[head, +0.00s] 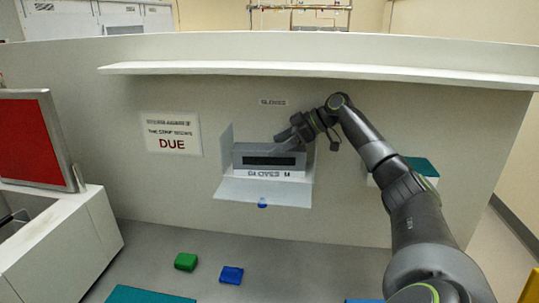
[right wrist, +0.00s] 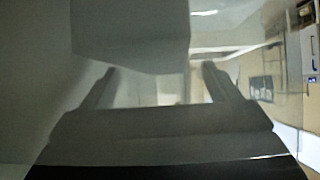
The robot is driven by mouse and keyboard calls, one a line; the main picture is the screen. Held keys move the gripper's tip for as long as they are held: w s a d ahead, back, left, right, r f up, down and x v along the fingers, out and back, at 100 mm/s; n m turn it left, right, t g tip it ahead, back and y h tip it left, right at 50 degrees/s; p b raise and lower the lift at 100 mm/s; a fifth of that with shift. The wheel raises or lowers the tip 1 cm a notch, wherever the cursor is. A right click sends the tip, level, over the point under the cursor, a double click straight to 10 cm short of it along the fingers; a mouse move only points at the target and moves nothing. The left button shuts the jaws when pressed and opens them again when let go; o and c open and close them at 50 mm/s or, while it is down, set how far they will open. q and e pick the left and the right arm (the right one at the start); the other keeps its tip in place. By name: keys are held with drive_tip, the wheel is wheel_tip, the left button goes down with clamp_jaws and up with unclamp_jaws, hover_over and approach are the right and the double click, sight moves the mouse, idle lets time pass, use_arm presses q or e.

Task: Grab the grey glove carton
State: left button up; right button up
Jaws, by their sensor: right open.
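The grey glove carton (head: 262,161) sits in a pale wall holder (head: 262,190) marked "GLOVES M"; a dark slot runs along its front. The holder's front flap is folded down, with a blue knob at its lower edge. My right gripper (head: 287,139) is at the carton's top right, coming in from the right. In the right wrist view its two fingers (right wrist: 160,73) are apart, with a large grey block, apparently the carton (right wrist: 130,35), ahead of them. I cannot tell whether they touch it. My left gripper is not in view.
A long white shelf (head: 320,70) juts out above the holder. A teal-topped box (head: 422,167) is on the wall at the right, partly behind my right arm. A white cabinet (head: 60,245) and red panel (head: 35,142) stand left. Green (head: 186,262) and blue (head: 231,275) blocks lie below.

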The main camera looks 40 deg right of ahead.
drive_tip(key=shift+w+a+f, duration=0.3)
drive_tip(key=shift+w+f, duration=0.1)
drive_tip(key=shift+w, duration=0.1)
drive_tip(key=c, duration=1.3)
drive_tip(key=shift+c, duration=0.2)
drive_tip(key=shift+r, duration=0.15)
